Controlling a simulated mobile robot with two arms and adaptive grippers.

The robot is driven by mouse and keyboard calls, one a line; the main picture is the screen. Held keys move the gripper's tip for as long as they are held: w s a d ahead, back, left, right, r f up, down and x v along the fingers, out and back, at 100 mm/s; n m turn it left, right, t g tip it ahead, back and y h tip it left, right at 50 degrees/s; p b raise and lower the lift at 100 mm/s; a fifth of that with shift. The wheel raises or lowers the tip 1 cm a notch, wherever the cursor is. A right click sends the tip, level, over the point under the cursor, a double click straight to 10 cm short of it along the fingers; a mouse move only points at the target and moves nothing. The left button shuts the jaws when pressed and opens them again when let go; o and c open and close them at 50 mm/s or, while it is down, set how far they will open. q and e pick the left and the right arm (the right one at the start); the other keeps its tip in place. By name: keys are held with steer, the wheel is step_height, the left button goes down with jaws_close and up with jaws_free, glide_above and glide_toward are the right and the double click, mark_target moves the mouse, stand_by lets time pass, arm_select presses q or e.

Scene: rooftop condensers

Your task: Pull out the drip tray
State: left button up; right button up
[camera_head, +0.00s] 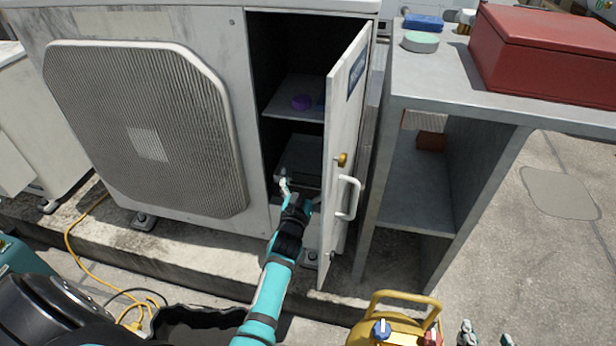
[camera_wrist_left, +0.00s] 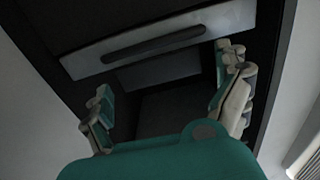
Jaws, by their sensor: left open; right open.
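The drip tray (camera_head: 302,155) sits low inside the open cabinet of the condenser unit, below a shelf. In the left wrist view its grey front (camera_wrist_left: 98,60) has a long dark slot and lies tilted across the top of the picture. My left gripper (camera_head: 298,192) is at the cabinet opening, just in front of the tray. In the wrist view the left gripper (camera_wrist_left: 170,88) has its fingers spread with nothing between them. I cannot tell whether a fingertip touches the tray front. My right gripper (camera_head: 487,336) shows only its fingertips at the bottom edge, apart and empty.
The cabinet door (camera_head: 341,150) stands open close right of my left arm, its white handle (camera_head: 348,198) outward. A grey bench (camera_head: 440,85) with a red box (camera_head: 540,50) stands right. A yellow case (camera_head: 395,325) is in front.

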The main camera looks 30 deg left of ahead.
arm_select(q)
steer(key=shift+r, duration=0.1)
steer(key=c, duration=1.6)
